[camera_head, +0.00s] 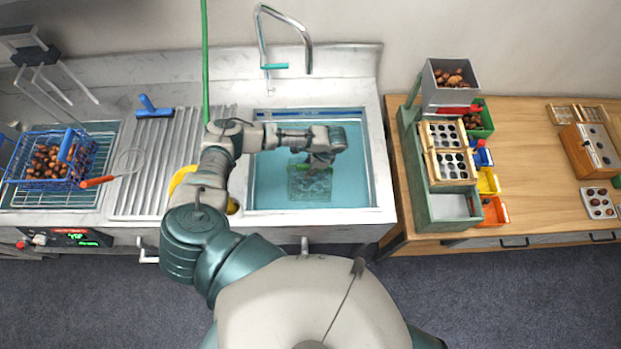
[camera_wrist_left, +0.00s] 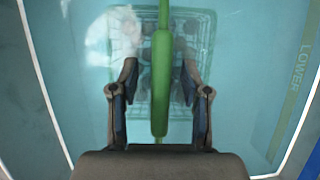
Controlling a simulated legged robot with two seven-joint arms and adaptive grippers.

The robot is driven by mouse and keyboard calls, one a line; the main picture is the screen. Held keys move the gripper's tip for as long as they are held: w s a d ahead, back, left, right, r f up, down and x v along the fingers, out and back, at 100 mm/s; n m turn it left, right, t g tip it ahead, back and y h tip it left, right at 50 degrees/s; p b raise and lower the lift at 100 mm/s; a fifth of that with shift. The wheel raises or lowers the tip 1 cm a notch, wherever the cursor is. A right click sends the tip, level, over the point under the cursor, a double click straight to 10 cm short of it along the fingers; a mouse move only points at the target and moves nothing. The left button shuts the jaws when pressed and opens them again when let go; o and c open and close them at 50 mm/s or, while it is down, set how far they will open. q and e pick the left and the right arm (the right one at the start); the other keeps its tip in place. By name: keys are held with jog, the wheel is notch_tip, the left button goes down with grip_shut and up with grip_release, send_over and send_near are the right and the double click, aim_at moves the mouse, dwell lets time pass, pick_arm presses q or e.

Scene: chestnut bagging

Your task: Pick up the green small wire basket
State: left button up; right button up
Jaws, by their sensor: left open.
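The green small wire basket (camera_head: 311,183) sits low in the water-filled sink, below my left gripper. In the left wrist view the basket (camera_wrist_left: 205,40) is seen from above, with its green handle bar (camera_wrist_left: 161,70) running up the middle. Dark round shapes show inside it, blurred by the water. My left gripper (camera_head: 318,164) is open over the basket. In the left wrist view its two fingers (camera_wrist_left: 160,85) stand on either side of the green handle, apart from it. My right gripper is not in view.
The sink (camera_head: 376,170) has a raised rim around the basket, and a faucet (camera_head: 309,55) arches behind. A blue wire basket of chestnuts (camera_head: 45,182) stands at left. A wooden table (camera_head: 535,205) with a green sorting stand (camera_head: 413,160) is at right.

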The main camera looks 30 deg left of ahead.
pick_arm(q)
jog(key=shift+a+f, duration=0.45)
jog(key=shift+f, duration=0.2)
jog(key=shift+d+r, duration=0.15)
jog(key=shift+d, duration=0.15)
grip_shut()
